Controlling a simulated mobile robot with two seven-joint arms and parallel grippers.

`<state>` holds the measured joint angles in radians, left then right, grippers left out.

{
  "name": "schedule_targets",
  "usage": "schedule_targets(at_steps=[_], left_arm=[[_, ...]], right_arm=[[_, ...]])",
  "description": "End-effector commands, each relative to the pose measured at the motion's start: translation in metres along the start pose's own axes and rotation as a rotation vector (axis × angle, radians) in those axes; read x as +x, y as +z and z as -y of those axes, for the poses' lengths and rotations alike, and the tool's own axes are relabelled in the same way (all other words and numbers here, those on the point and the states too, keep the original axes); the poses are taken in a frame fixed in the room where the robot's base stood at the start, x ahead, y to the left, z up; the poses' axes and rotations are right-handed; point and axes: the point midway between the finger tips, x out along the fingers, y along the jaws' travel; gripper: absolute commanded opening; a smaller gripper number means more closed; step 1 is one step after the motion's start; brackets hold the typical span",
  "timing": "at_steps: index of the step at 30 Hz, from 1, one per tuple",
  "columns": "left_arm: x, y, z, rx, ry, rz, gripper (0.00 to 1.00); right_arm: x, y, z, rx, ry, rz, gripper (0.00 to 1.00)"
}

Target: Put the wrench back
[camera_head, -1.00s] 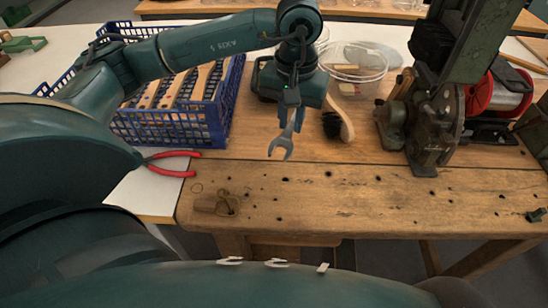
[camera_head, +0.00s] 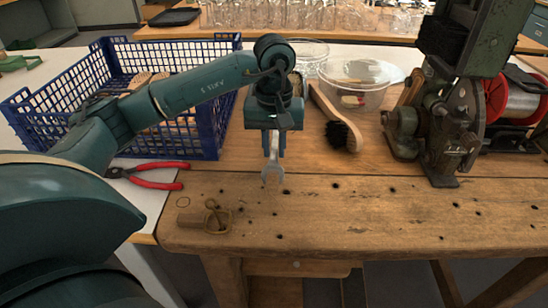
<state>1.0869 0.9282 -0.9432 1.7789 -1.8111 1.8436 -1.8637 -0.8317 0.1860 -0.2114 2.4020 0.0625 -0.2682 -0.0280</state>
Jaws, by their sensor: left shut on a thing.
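The wrench (camera_head: 272,171) is a grey open-ended spanner hanging upright below my left gripper (camera_head: 273,146), with its open jaw end down. My left gripper is shut on its upper part, which the fingers partly hide. The wrench hangs over the front part of the wooden workbench (camera_head: 340,215); I cannot tell whether its tip touches the wood. My right gripper is not in view.
A blue crate (camera_head: 207,132) with wooden brush handles stands at the left. Red-handled pliers (camera_head: 155,176) lie before it. A wooden scoop-like piece (camera_head: 207,217) lies near the bench edge. A brush (camera_head: 338,128), a clear tub (camera_head: 357,87) and a green machine (camera_head: 445,125) stand right.

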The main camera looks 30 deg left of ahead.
Motion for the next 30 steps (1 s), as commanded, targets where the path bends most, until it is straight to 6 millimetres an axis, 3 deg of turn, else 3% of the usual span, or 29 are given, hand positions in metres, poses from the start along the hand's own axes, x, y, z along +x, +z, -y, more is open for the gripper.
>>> schedule_targets(at_steps=[6, 17, 18, 26, 30], left_arm=[[0.031, 0.000, 0.001, -0.001, -0.002, 0.001, 0.00], [0.035, 0.000, 0.000, 0.000, 0.000, -0.001, 0.00], [0.036, 0.000, 0.000, 0.000, -0.001, 0.000, 0.19], [0.035, 0.000, 0.000, 0.000, -0.001, 0.000, 0.40], [0.035, 0.000, 0.000, 0.000, -0.001, 0.000, 0.40]], right_arm=[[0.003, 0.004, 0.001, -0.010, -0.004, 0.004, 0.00], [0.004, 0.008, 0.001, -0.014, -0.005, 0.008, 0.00], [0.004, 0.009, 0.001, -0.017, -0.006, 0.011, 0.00], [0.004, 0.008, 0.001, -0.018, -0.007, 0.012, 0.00], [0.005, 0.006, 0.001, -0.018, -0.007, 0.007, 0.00]])
